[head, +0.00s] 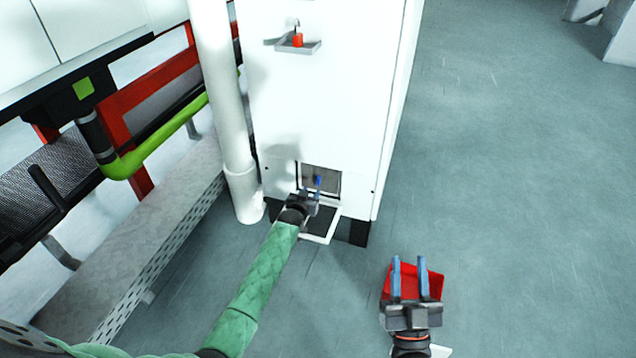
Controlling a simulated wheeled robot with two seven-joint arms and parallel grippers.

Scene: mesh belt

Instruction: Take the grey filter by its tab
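A grey filter panel (332,182) shows inside a small square opening low in the front of the white cabinet. Its tab cannot be made out behind my gripper. My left gripper (311,186) is at this opening, its blue fingers apart, in front of the panel. Nothing is visibly held between them, and contact with the filter cannot be told. My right gripper (409,275) is open at the lower right, away from the cabinet, with its blue fingers over a red object (432,283). Whether it touches the red object is unclear.
A dark panel with a white frame (331,225) sticks out below the opening. A white pipe (215,90) stands left of the cabinet (325,105). A mesh belt (30,190) with red and green parts runs at far left. Floor on the right is clear.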

